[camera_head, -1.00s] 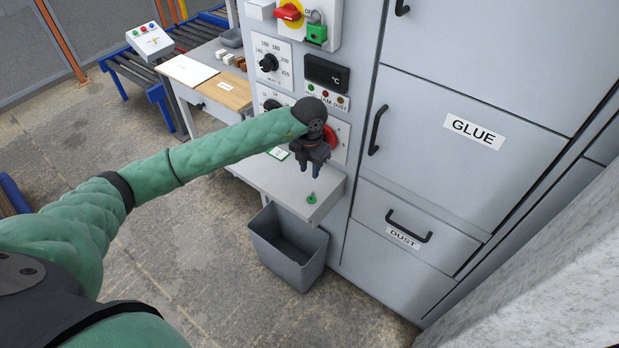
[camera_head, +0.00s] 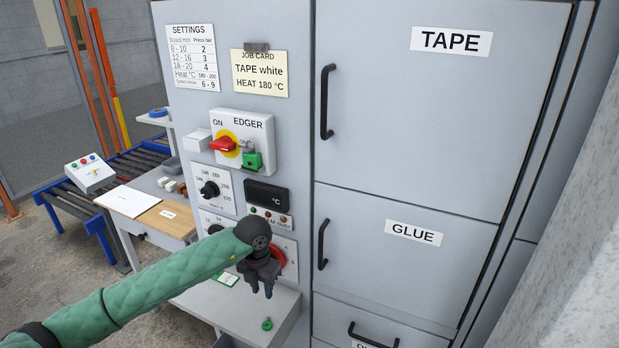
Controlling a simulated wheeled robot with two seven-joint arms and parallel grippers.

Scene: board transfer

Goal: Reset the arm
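My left arm, in a green sleeve, comes in from the lower left of the head view. Its gripper (camera_head: 262,290) points down in front of the grey machine cabinet, just above a small grey shelf (camera_head: 232,308). The two dark fingertips look a little apart, but they are small, and I see nothing held between them. The gripper partly covers a red round knob (camera_head: 279,259) on the panel behind it. I cannot tell whether it touches the knob. My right gripper is not in view.
A small green item (camera_head: 267,324) lies on the shelf below the gripper. A red switch (camera_head: 222,145) and green padlock (camera_head: 253,160) sit on the EDGER panel. TAPE (camera_head: 451,40) and GLUE (camera_head: 413,233) doors have black handles. A wooden-topped table (camera_head: 165,217) and roller conveyor stand left.

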